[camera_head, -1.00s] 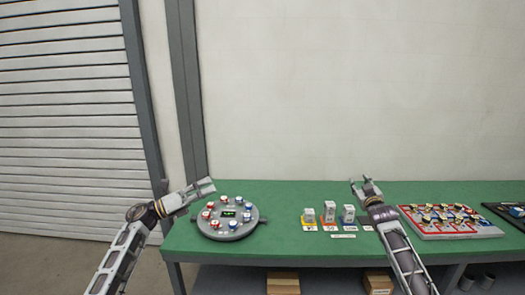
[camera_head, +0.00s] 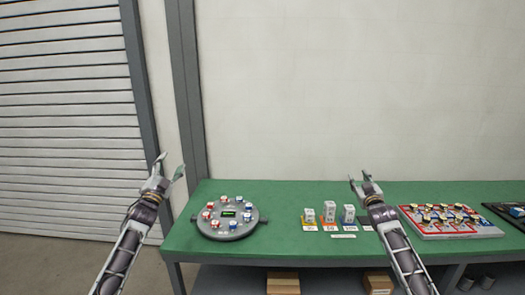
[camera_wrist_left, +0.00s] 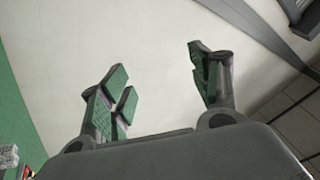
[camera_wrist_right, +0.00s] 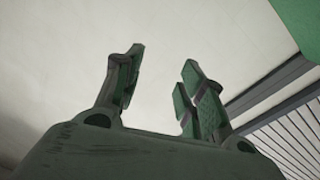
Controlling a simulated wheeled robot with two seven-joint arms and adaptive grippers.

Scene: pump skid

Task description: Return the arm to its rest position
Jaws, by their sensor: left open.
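My left gripper (camera_head: 168,168) is open and empty, raised just off the left edge of the green table (camera_head: 285,240) with its fingers pointing up. In the left wrist view its fingers (camera_wrist_left: 165,90) stand apart with only wall between them. My right gripper (camera_head: 362,180) is raised in front of the table, to the right of the small blocks. In the right wrist view its fingers (camera_wrist_right: 160,85) are apart and nothing is between them.
A round grey plate (camera_head: 228,235) with several red and blue capped pieces sits at the table's left. Several small white blocks (camera_head: 330,209) stand mid-table. A tray (camera_head: 450,235) of small parts lies at the right. Boxes (camera_head: 283,283) sit below.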

